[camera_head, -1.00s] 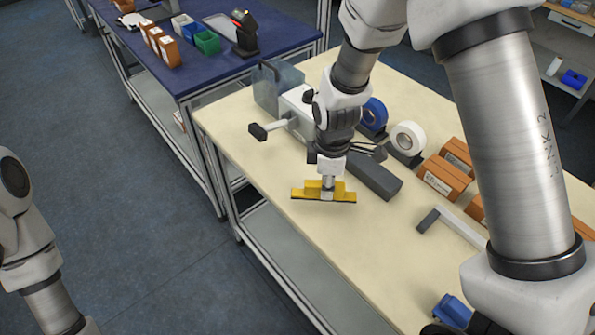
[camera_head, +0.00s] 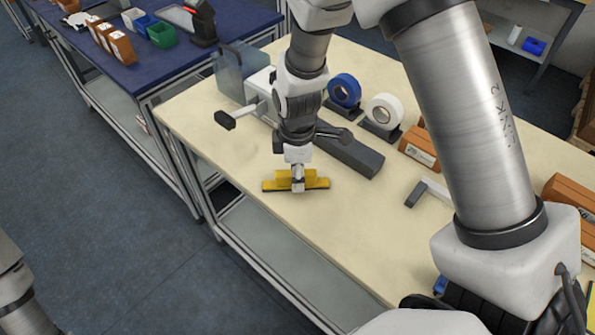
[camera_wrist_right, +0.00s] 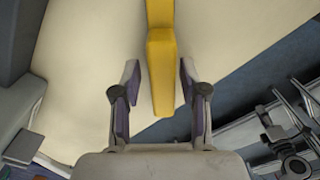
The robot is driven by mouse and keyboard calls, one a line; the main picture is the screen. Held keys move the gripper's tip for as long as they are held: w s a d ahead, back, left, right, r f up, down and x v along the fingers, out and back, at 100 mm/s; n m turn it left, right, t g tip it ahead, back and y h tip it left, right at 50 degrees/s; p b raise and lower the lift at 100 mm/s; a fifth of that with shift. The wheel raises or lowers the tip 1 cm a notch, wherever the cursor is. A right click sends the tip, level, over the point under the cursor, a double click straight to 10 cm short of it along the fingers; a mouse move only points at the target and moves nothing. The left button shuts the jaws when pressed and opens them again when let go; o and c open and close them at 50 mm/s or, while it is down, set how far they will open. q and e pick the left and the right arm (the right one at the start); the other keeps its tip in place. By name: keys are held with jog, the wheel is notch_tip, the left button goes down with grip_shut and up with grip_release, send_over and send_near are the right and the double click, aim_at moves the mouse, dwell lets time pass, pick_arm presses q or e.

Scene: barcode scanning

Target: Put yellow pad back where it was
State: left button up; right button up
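The yellow pad (camera_head: 315,183), a stepped yellow bar with a dark underside, is at the table's near left edge in the head view. It appears to rest on the tabletop. My right gripper (camera_head: 297,187) is right over its middle, pointing down. In the right wrist view, the yellow pad (camera_wrist_right: 161,75) runs between the two fingers of my right gripper (camera_wrist_right: 158,85). A gap shows on each side of the pad, so the fingers are open around it. My left gripper is out of view; only part of my left arm shows at lower left.
On the cream table (camera_head: 300,240) are a long dark grey block (camera_head: 350,157), a blue tape roll (camera_head: 344,90), a white tape roll (camera_head: 384,111) and orange boxes (camera_head: 420,148). A grey machine with a handle (camera_head: 225,119) is behind left. The tabletop in front is clear.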

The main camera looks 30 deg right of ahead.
jog(key=shift+r, duration=0.35)
notch_tip(320, 180, up, 12)
dwell(0.5)
